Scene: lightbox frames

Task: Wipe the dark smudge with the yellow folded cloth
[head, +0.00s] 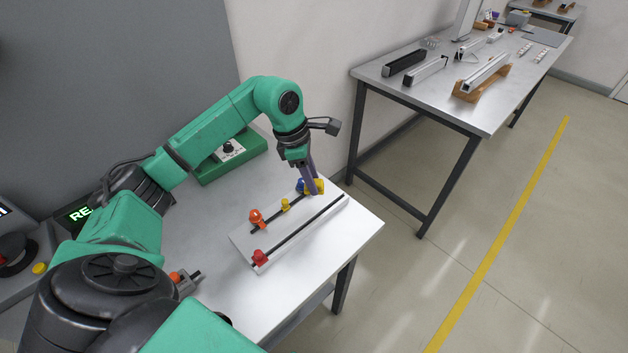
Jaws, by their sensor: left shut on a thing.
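My left gripper (312,184) reaches down at the far right corner of the near table. Its fingers are close to a small yellow thing (320,186), which may be the folded cloth. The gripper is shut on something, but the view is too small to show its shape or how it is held. I cannot make out a dark smudge; the arm and gripper hide part of the table. My right gripper is not in view.
The near table (205,234) bears a pale plate with dark slots, an orange knob (256,216), a small yellow knob (285,204), a blue part (301,185) and a red knob (260,257). A green box (245,149) stands behind. Another table (486,118) is at the back right.

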